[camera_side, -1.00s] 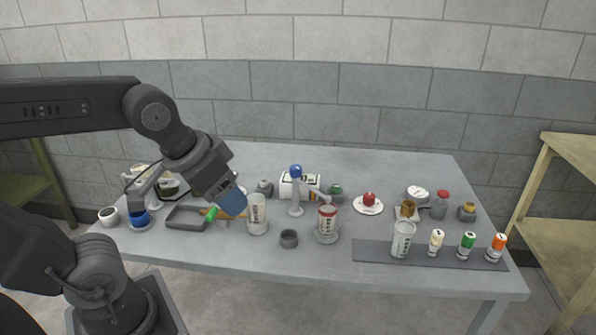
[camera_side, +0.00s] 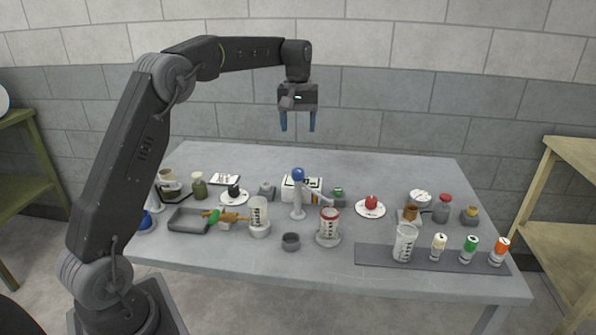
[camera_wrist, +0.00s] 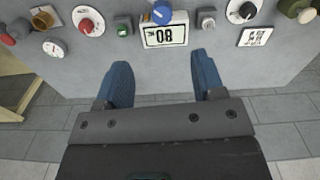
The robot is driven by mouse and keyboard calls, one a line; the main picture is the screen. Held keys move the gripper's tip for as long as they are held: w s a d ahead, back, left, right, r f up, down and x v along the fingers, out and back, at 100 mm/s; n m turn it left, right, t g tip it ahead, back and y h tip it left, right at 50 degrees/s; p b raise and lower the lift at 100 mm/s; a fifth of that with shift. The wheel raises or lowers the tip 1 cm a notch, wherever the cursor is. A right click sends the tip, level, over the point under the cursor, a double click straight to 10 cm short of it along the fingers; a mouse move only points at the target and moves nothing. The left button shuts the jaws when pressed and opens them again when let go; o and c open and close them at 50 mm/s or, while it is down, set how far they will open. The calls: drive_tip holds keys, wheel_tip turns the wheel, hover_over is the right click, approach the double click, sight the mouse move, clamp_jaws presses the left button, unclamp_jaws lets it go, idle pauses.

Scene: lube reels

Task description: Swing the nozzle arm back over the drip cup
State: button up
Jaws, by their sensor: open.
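The nozzle stand has a light grey post (camera_side: 297,205) topped by a blue knob (camera_side: 298,174). Its nozzle arm (camera_side: 318,197) reaches right and forward, towards the red-rimmed clear container (camera_side: 329,226). A small dark grey cup (camera_side: 290,241), which looks like the drip cup, stands on the table in front of the post, apart from the nozzle's end. My gripper (camera_side: 297,124) is open and empty, high above the table behind the knob, fingers pointing down. In the wrist view my gripper (camera_wrist: 161,78) spans empty space, with the blue knob (camera_wrist: 162,13) at the top edge.
A numbered white box (camera_side: 312,184) stands behind the post. A clear container (camera_side: 259,214) and grey tray (camera_side: 186,222) are to the left. A measuring cup (camera_side: 404,243) and capped bottles (camera_side: 470,249) stand on a dark mat at right.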

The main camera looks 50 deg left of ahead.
sight(298, 170)
drive_tip(key=f, duration=1.4)
drive_tip(key=shift+w+a+f, duration=0.2)
drive_tip(key=shift+a, duration=0.15)
clamp_jaws()
